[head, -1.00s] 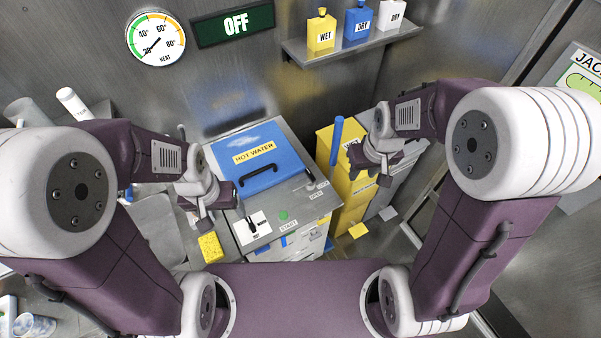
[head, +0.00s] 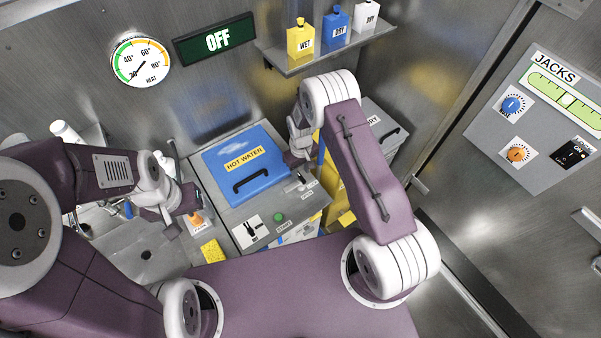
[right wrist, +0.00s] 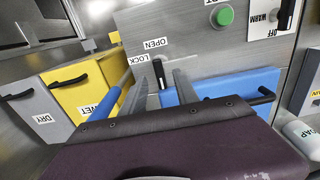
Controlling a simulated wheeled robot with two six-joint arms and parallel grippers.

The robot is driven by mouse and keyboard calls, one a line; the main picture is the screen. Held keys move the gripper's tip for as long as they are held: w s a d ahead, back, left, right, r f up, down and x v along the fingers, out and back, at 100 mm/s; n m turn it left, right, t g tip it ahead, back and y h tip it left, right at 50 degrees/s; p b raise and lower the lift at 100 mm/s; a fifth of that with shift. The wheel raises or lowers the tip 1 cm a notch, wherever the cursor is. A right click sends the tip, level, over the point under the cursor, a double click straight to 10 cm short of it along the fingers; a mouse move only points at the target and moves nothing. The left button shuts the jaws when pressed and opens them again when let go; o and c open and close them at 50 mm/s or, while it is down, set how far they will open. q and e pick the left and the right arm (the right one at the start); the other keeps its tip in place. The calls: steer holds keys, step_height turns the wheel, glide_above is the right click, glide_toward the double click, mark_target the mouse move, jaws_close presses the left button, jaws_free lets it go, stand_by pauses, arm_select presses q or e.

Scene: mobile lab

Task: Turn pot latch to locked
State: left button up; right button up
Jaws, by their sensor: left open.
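The pot is a steel unit with a blue HOT WATER lid (head: 245,165), which is closed and has a black handle. Its latch (head: 301,183) is a small black lever at the lid's right front corner. In the right wrist view the latch (right wrist: 159,74) stands beside the LOCK and OPEN labels; I cannot tell which one it is set to. My right gripper (head: 298,155) is close to that corner. In the right wrist view its fingers (right wrist: 158,92) are apart, with the latch showing beyond the gap, contact unclear. My left gripper (head: 182,212) is open and empty left of the pot.
A green START button (head: 279,217) and a WARM/OFF switch (head: 251,230) are on the pot's front. Yellow WET (right wrist: 85,95) and grey DRY (right wrist: 40,110) bins stand beside it, with a blue bar (right wrist: 104,112) nearby. A yellow sponge (head: 212,251) lies front left.

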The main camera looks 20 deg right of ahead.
mark_target(301, 177)
steer(key=shift+s+d+f, duration=0.1)
steer(key=shift+f, duration=1.55)
jaws_close()
